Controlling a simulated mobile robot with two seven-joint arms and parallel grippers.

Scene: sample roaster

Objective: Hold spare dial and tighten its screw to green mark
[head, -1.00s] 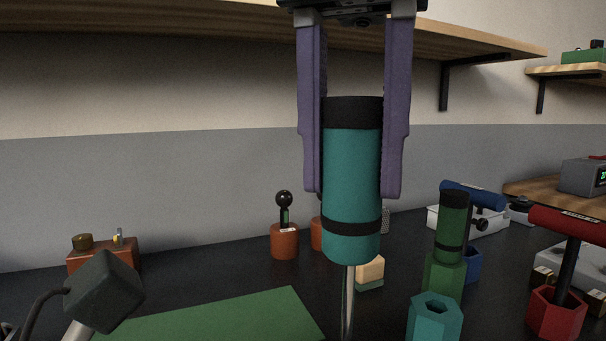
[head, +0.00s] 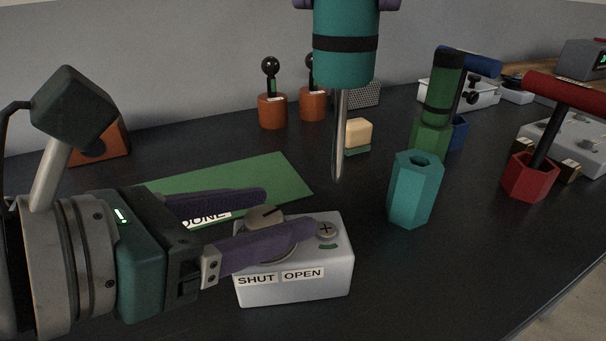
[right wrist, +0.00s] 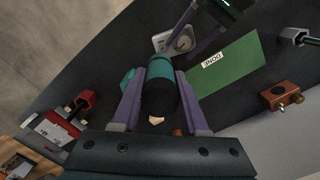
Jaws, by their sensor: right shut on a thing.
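The spare dial is a pale grey box (head: 310,285) labelled SHUT and OPEN, with a round knob (head: 265,216) on top. A cross-head screw (head: 326,229) sits at its right, with a green mark (head: 328,246) just in front. My left gripper (head: 288,211) reaches over the box, fingers apart on either side of the knob; contact is unclear. My right gripper (head: 346,4) is shut on a teal screwdriver (head: 345,65), held upright, tip above the table behind the box. The right wrist view shows its handle (right wrist: 160,85) between the fingers and the box (right wrist: 166,42) beyond.
A green mat (head: 285,180) marked DONE lies behind my left gripper. A teal hexagonal holder (head: 414,190) stands empty to the right. A green driver (head: 440,95) and a red T-handle (head: 570,95) stand in holders. The front right table is clear.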

